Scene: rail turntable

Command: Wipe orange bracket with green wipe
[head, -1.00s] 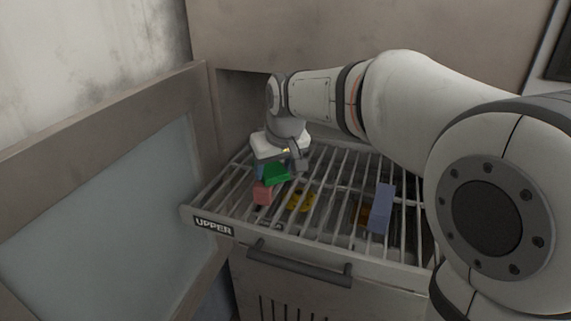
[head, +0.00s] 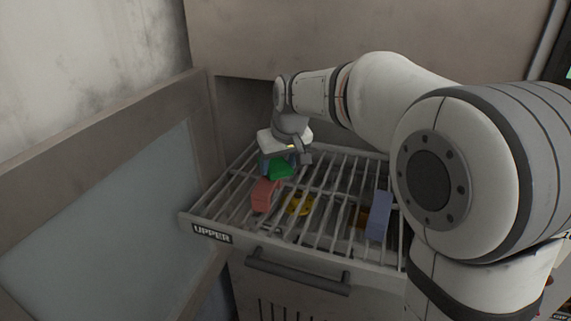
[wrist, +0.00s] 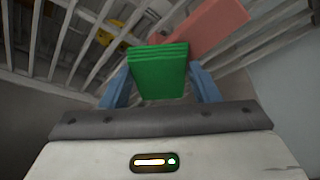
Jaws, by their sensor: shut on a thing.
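My gripper (head: 279,163) is shut on the green wipe (head: 280,170), over the back left of the drawer's rack. In the wrist view the green wipe (wrist: 158,68) is a folded, layered pad between my blue fingers. A salmon-red block-like piece (head: 264,196) lies tilted on the rack just in front of the wipe. It also shows in the wrist view (wrist: 208,27) behind the wipe, seeming close to it; I cannot tell if they touch. A small orange-brown piece (head: 365,217) shows at the right of the rack, partly hidden; I cannot tell which piece is the orange bracket.
The pulled-out drawer (head: 200,219) marked UPPER has a slatted metal rack. A yellow piece (head: 300,205) shows between the slats, and a blue-violet block (head: 379,214) stands at the right. An open cabinet door (head: 100,215) borders the left side. The rack's middle is largely clear.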

